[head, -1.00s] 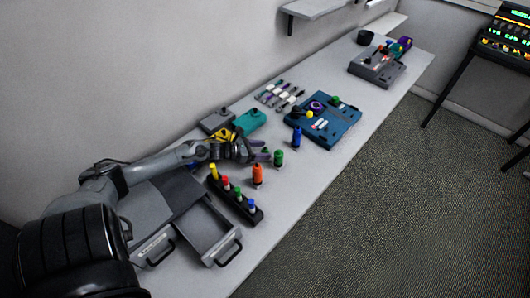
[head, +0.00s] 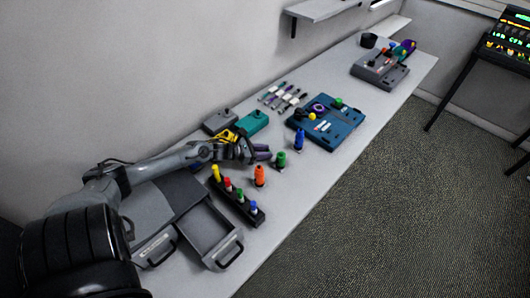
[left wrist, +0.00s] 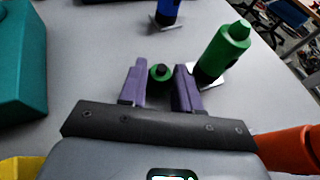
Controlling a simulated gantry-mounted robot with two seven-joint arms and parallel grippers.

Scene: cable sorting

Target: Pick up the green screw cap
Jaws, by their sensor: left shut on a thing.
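The green screw cap (left wrist: 161,73), a small round piece with a dark centre, sits between the two purple fingers of my left gripper (left wrist: 162,88) in the left wrist view. The fingers are shut on it, near their tips. In the head view my left gripper (head: 263,153) is low over the table, and the fingers hide the cap there. I cannot tell whether the cap touches the table. My right gripper is not in view.
A green cylinder (head: 281,160) stands close beside the gripper, with an orange one (head: 259,176) and a blue one (head: 299,139) nearby. A teal box (head: 252,122) lies behind. A black rack (head: 238,203) of coloured pegs stands in front. A blue board (head: 325,131) lies to the right.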

